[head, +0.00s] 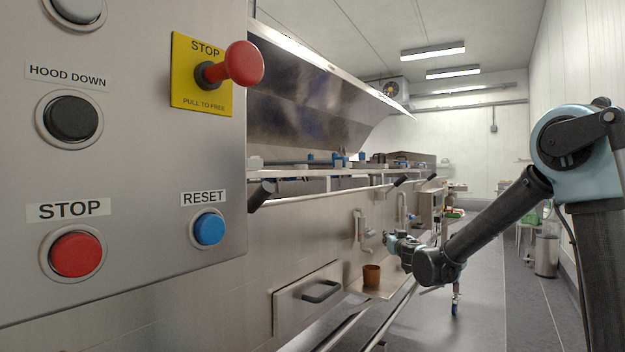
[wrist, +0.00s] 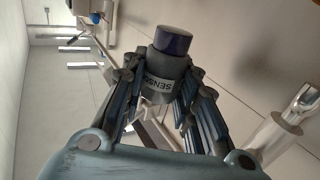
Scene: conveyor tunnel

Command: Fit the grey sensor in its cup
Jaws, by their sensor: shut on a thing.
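The grey sensor (wrist: 168,68) is a dark grey cylinder with a dark blue end and a light label, partly readable as "SENS". My gripper (wrist: 160,98) is shut on it, with a finger on either side, and the blue end points away from the palm. In the head view my wrist (head: 393,243) is small and beside the wall; the fingers and the sensor cannot be made out there. A brown cup (head: 371,276) stands upright on a small ledge below and left of my wrist, apart from it. I cannot tell whether it is the sensor's cup.
A control panel (head: 130,200) with buttons and a red stop knob (head: 243,63) fills the near left. Metal fittings (head: 361,228) are on the tunnel wall. A shiny metal cylinder (wrist: 292,112) is right of my gripper. The aisle floor (head: 485,290) looks mostly clear; a bin (head: 546,254) stands farther back.

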